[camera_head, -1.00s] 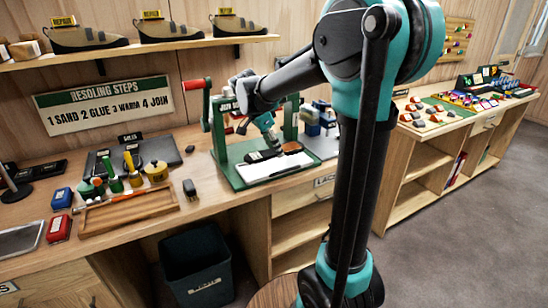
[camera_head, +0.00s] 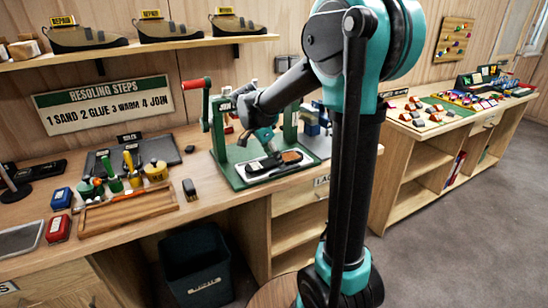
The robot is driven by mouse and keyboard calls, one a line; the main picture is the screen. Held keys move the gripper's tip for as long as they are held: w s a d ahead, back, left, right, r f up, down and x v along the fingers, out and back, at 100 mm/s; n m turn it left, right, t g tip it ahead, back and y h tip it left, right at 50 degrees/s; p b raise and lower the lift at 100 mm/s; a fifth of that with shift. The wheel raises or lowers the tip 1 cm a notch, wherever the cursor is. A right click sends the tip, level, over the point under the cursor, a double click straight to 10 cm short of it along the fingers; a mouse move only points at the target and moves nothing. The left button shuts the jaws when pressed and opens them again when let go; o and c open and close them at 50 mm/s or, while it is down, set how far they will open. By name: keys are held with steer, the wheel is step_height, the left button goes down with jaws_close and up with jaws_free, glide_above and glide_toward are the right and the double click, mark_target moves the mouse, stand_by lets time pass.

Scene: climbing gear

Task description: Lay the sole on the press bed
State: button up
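The sole (camera_head: 291,156) is dark with a tan patch at its right end. It lies level along the pale press bed (camera_head: 285,172), low over it or touching; I cannot tell which. The bed is on the green press (camera_head: 222,160), which has a red crank handle at its upper left. My gripper (camera_head: 273,154) reaches down between the press posts to the middle of the sole and appears shut on it. The fingertips are small and partly hidden.
A wooden tray (camera_head: 127,213), glue pots and brushes, and a dark block (camera_head: 190,189) lie left of the press on the bench. Another bench (camera_head: 440,126) with small gear is to the right.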

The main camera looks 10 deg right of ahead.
steer(key=v, duration=1.2)
